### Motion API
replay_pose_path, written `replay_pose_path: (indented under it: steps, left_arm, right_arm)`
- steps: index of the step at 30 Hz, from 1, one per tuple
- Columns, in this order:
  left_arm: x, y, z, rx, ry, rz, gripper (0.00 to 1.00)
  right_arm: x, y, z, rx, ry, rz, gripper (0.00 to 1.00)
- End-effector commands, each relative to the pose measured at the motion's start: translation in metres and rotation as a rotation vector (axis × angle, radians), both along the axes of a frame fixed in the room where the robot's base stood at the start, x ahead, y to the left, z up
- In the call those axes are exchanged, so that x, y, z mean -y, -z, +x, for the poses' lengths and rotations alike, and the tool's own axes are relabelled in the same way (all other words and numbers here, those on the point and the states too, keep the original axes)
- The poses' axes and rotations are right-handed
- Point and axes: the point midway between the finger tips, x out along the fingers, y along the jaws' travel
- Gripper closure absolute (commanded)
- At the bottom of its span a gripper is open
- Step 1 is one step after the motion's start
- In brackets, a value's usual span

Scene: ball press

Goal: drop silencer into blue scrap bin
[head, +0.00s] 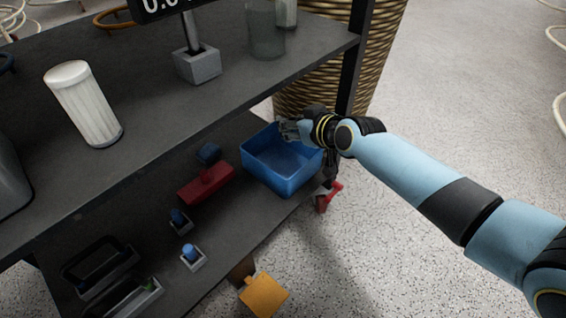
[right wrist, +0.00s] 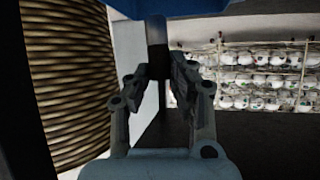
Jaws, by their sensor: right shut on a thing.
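The blue scrap bin (head: 280,183) stands on the lower shelf in the head view, its open top facing up. My right gripper (head: 287,131) is at the bin's far rim, and its fingers reach over the opening. In the right wrist view its two fingers (right wrist: 160,72) are closed on a dark grey cylinder, which looks like the silencer (right wrist: 157,38). The silencer cannot be made out in the head view. A blue surface, probably the bin (right wrist: 195,9), fills the top of the wrist view. My left gripper is not in view.
The upper shelf (head: 215,100) overhangs the lower one left of the bin. It carries a white ribbed cylinder (head: 84,104) and a glass (head: 266,32). A dark shelf post (head: 354,65) and a wicker basket (head: 300,96) stand behind my gripper. A red block (head: 206,184) lies left of the bin.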

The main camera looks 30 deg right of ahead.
Motion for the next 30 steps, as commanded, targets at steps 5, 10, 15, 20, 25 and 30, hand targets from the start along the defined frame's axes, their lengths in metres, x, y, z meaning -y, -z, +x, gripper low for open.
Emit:
replay_pose_path:
  steps: [5,10,15,20,25,30]
  left_arm:
    - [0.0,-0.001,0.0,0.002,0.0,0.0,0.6]
    - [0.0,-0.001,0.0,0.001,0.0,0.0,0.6]
    - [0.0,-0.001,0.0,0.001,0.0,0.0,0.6]
    - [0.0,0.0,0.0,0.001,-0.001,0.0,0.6]
    - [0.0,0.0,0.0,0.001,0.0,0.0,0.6]
    - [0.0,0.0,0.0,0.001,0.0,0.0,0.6]
  right_arm:
    - [0.0,-0.001,0.001,0.002,0.0,-0.001,1.0]
    - [0.0,-0.001,0.0,0.001,0.0,-0.001,0.61]
    - [0.0,-0.001,0.0,0.001,0.0,-0.001,0.53]
    - [0.0,-0.001,-0.001,0.0,0.0,-0.001,0.53]
    - [0.002,-0.009,-0.016,0.0,-0.001,-0.003,0.53]
    - [0.006,-0.027,-0.05,0.0,-0.002,-0.004,0.53]
